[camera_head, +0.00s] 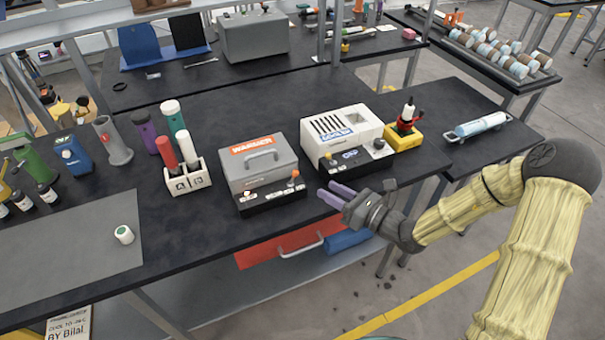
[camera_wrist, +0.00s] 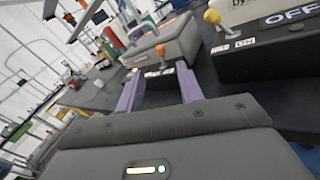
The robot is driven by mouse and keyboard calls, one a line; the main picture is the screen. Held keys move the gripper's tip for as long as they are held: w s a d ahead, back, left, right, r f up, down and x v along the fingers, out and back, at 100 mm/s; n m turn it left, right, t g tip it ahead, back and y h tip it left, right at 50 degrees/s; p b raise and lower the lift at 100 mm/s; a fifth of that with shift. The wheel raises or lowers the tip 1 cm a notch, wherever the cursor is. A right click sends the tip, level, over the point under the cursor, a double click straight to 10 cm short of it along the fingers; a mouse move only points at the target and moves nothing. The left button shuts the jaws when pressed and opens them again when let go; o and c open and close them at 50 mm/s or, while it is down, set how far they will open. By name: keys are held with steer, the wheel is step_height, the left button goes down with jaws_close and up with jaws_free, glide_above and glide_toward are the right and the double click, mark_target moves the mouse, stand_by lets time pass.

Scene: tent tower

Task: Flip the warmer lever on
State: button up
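The warmer (camera_head: 260,165) is a grey box with an orange "WARMER" sign, a lid handle and a black front base. Its lever (camera_head: 295,174), with an orange knob, stands at the right end of that base. My gripper (camera_head: 326,191) has purple fingers and is just right of the lever, apart from it, with nothing between the fingers. In the wrist view the open fingers (camera_wrist: 159,70) point at the warmer, and the orange lever knob (camera_wrist: 160,50) shows beyond the gap between them. I cannot make out which way the lever is set.
A white device (camera_head: 342,135) with a black base stands close right of the warmer; its own lever (camera_wrist: 212,17) and "OFF" display (camera_wrist: 291,14) show in the wrist view. A tube rack (camera_head: 188,180) stands left of the warmer. The dark table in front of the warmer is clear.

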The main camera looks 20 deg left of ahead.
mark_target(293, 178)
steer(key=p+x, duration=0.1)
steer(key=x, duration=0.8)
steer(key=shift+a, duration=0.2)
steer(key=shift+c, duration=0.5)
